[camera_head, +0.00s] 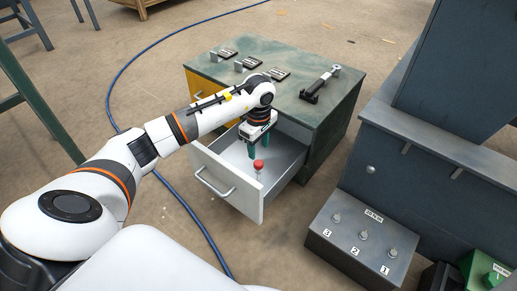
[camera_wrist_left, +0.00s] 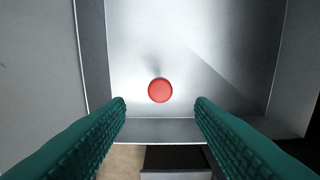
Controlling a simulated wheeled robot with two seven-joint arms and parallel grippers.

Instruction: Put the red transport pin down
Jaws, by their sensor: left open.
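The red transport pin (camera_head: 259,165) has a round red head on a pale shank. It stands upright in the open drawer (camera_head: 228,157) of the cabinet, near the drawer's front panel. My left gripper (camera_head: 259,153) is over the drawer, pointing down, just above and behind the pin in the head view. In the left wrist view the pin's red head (camera_wrist_left: 160,90) lies between and beyond the two green fingers, touching neither. The gripper is open and empty. The pin's lower end is hard to make out. My right gripper is not in view.
The cabinet's green top (camera_head: 325,115) carries several small labelled plates and a dark tool (camera_head: 318,87). A grey box (camera_head: 352,240) with numbered knobs stands at the lower right, beside a large blue-grey machine (camera_head: 440,150). A blue hose (camera_head: 112,85) crosses the floor.

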